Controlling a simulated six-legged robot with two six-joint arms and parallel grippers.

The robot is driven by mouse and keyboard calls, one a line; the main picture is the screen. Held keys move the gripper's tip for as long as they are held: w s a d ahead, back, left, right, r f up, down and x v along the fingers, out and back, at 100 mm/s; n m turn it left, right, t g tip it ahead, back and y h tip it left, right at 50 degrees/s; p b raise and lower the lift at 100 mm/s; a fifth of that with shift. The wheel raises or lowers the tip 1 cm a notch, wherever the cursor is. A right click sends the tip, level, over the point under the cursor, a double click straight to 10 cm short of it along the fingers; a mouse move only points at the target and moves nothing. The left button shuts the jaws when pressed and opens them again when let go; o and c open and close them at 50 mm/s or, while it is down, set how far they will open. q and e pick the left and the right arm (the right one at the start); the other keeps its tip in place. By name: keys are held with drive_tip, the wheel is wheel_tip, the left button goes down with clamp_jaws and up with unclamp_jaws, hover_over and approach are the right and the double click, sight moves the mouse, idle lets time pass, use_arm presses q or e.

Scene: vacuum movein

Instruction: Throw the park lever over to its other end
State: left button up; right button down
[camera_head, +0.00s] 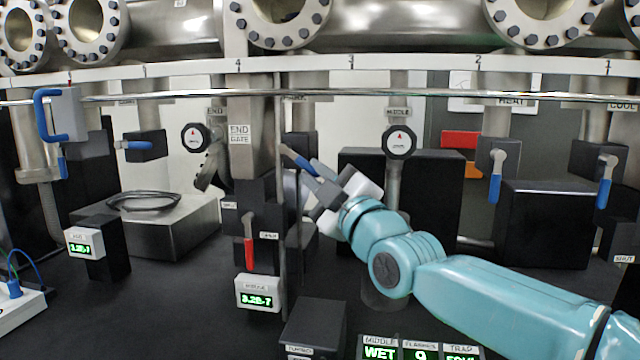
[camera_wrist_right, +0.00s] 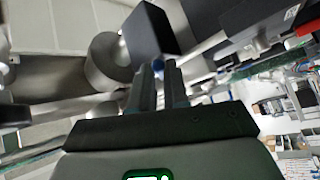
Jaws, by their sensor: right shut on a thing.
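The park lever (camera_head: 297,159) has a blue handle and slants down to the right from a dark valve body behind the central column, under a partly hidden label. My right gripper (camera_head: 318,182) reaches in from the right and is shut on the lower end of the handle. The lever's pivot is mostly hidden. My left gripper is not in view.
A red lever (camera_head: 249,255) hangs below. A large black box (camera_head: 425,190) stands behind my right arm. Other blue levers (camera_head: 495,188) hang at the right.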

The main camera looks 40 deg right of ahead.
drive_tip(key=shift+r, duration=0.15)
drive_tip(key=c, duration=1.1)
unclamp_jaws()
drive_tip(key=shift+w, duration=0.15)
drive_tip(key=shift+s, duration=0.25)
drive_tip(key=shift+s+f, duration=0.35)
drive_tip(key=b+v, duration=0.3)
drive_tip(key=v, duration=1.2)
drive_tip(key=shift+s+a, duration=0.1)
drive_tip(key=shift+s, duration=0.05)
